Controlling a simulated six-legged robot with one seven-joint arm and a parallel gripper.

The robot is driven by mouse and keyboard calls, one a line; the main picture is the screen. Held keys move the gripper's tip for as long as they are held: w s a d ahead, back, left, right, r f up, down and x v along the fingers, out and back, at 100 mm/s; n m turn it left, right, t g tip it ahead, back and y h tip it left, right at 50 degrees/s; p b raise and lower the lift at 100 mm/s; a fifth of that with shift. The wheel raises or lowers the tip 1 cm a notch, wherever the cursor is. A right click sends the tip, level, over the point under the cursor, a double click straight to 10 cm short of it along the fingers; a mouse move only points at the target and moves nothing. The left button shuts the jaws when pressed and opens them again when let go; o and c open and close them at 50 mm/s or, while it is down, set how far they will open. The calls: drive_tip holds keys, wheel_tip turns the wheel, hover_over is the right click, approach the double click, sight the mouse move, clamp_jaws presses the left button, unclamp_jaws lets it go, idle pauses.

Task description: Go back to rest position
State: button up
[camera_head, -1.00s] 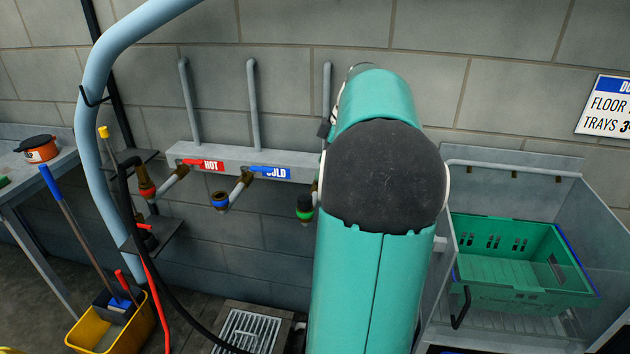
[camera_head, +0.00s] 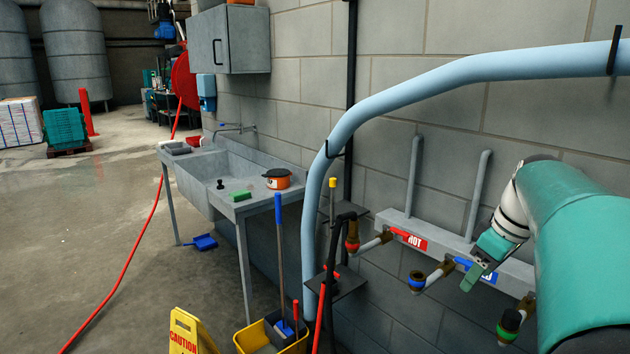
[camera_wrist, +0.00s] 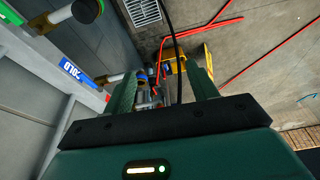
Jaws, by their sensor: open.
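My gripper (camera_head: 480,268) shows at the right of the head view, at the end of my teal arm, in front of the wall taps. Its jaws look empty. In the wrist view the two green fingers (camera_wrist: 163,90) stand apart with nothing held between them. The cold tap with its blue collar (camera_head: 417,282) is left of my gripper in the head view. The blue cold label (camera_head: 462,264) is partly hidden behind my gripper. The red hot label (camera_head: 408,238) is clear of it.
A yellow mop bucket (camera_head: 245,343) and a caution sign (camera_head: 184,332) stand at the bottom. A sink (camera_head: 205,180) with an orange pot (camera_head: 277,179) is along the wall. A red hose (camera_head: 137,250) crosses the floor. A pale blue pipe (camera_head: 450,76) arches over the taps. Open floor lies left.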

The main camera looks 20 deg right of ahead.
drive_tip(key=s+a+f+m+h, duration=0.1)
drive_tip(key=a+f+m, duration=0.1)
drive_tip(key=a, duration=1.5)
drive_tip(key=s+a+f+m+t, duration=0.1)
drive_tip(key=s+a+f, duration=0.2)
drive_tip(key=a, duration=0.3)
drive_tip(key=s+a+f+m+t, duration=0.1)
drive_tip(key=s+a+f, duration=0.2)
drive_tip(key=a, duration=0.3)
drive_tip(key=shift+s+t, duration=0.3)
drive_tip(key=shift+s, duration=0.6)
drive_tip(key=shift+a+f, duration=0.1)
drive_tip(key=c, duration=0.5)
drive_tip(key=shift+d, duration=0.2)
